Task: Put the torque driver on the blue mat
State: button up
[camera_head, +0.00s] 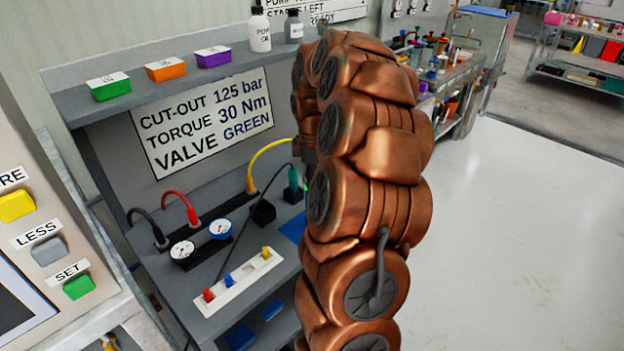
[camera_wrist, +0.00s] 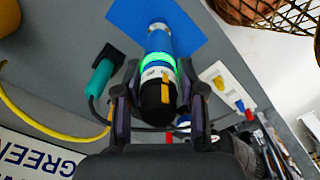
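The torque driver (camera_wrist: 160,45) has a blue and white body, a glowing green ring and a black end with an orange mark. In the wrist view it lies between the two fingers of my gripper (camera_wrist: 160,88), which appear closed on its sides. Its far end overlaps the blue mat (camera_wrist: 126,18); I cannot tell whether it touches it. In the head view my arm hides the gripper and most of the driver, and only an edge of the blue mat (camera_head: 292,229) shows on the grey bench.
A white strip with coloured pegs (camera_head: 240,282) and two gauges (camera_head: 182,250) lie to the left on the bench. A shelf (camera_head: 75,103) with small boxes and bottles hangs above.

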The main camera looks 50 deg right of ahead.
jog(key=o, duration=0.3)
jog(key=shift+o, duration=0.2)
jog(key=shift+r, duration=0.1)
jog(key=shift+r+b, duration=1.1)
jog(key=shift+r, duration=4.85)
jog(key=s+a+f+m, duration=0.1)
jog(key=s+a, duration=0.2)
jog(key=a, duration=0.8)
jog(key=s+a+f+m, duration=0.2)
jog(key=s+a, duration=0.1)
jog(key=a, duration=0.9)
jog(key=s+a+f+m+g, duration=0.1)
jog(key=s+a+f+m, duration=0.2)
jog(key=s, duration=0.5)
jog(key=s+a+f+m, duration=0.2)
jog(key=s+a+f, duration=0.4)
jog(key=s, duration=0.3)
jog(key=shift+s+a+f+m+g, duration=0.15)
jog(key=shift+s+a+m+g, duration=0.15)
jog(key=shift+a+m+g, duration=0.1)
